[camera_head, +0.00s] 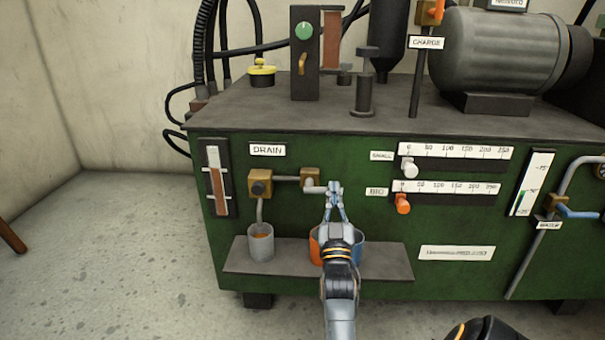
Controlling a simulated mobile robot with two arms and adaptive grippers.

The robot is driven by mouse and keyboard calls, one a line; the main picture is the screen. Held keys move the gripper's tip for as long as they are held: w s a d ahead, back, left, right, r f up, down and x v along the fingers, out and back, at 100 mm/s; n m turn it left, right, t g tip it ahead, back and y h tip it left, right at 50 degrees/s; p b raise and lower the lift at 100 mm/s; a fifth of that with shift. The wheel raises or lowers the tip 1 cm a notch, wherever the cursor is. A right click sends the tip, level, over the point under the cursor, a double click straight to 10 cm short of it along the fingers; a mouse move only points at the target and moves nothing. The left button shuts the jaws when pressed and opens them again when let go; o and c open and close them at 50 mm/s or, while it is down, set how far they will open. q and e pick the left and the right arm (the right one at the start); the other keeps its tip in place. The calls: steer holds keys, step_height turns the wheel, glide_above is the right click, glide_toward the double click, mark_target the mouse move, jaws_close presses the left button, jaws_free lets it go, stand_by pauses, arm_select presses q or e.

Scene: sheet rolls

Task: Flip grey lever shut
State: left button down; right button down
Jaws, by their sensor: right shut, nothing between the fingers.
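Under the DRAIN label, a brass valve block (310,178) sits at the right end of a short grey pipe on the green machine front. A grey lever (315,189) shows at this block and points right. I cannot tell whether the fingertips touch the lever. They hide part of its end.
Orange (403,204) and white (410,169) slider knobs stand to the right.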

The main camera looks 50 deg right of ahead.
stand_by(0.6)
step_height(320, 180, up, 10)
stand_by(0.4)
stand_by(0.5)
